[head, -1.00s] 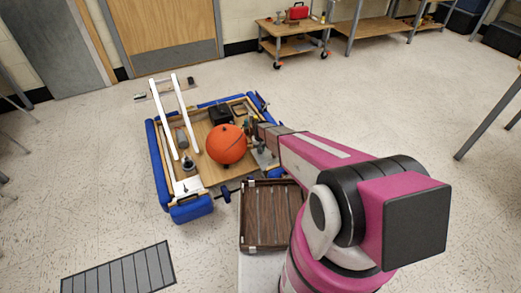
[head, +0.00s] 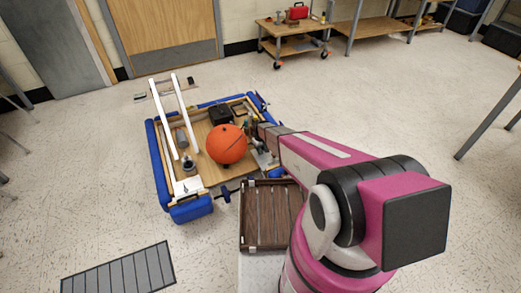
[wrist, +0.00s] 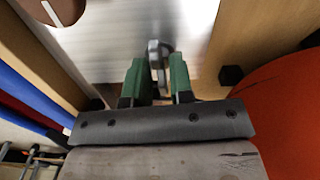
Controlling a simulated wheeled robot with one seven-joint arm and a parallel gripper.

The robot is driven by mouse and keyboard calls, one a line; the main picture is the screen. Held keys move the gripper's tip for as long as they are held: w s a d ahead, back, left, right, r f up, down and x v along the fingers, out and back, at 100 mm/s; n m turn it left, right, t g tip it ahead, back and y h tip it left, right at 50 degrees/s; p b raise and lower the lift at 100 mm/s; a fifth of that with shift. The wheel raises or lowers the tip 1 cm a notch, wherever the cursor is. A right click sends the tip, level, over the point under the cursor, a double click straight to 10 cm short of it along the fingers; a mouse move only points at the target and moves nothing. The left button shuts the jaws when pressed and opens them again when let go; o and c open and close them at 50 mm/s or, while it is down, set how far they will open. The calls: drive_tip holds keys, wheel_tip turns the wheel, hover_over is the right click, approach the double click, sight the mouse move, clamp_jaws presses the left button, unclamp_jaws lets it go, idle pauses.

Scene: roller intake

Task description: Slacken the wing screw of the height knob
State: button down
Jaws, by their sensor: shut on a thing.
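My gripper (wrist: 157,82) has two green fingers closed on a small grey metal piece (wrist: 157,52), which looks like the wing screw. Its upper end shows between and beyond the fingertips in the wrist view; the lower part is hidden by the fingers. A pale metal plate lies behind it. In the head view my gripper (head: 252,129) reaches over the right side of the blue-edged machine (head: 190,209), just right of the orange ball. The screw is too small to make out there. I cannot clearly tell the height knob apart.
The orange ball (head: 228,144) sits close to my gripper and fills the right side of the wrist view (wrist: 283,120). Two white rails (head: 187,115) rise at the machine's left. A brown slatted case (head: 268,215) stands in front. Open floor lies to the left.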

drive_tip(key=shift+n, duration=0.5)
drive_tip(key=shift+n, duration=1.4)
drive_tip(key=shift+n, duration=1.5)
drive_tip(key=shift+n, duration=0.7)
drive_tip(key=c, duration=1.2)
unclamp_jaws()
drive_tip(key=shift+o, duration=0.2)
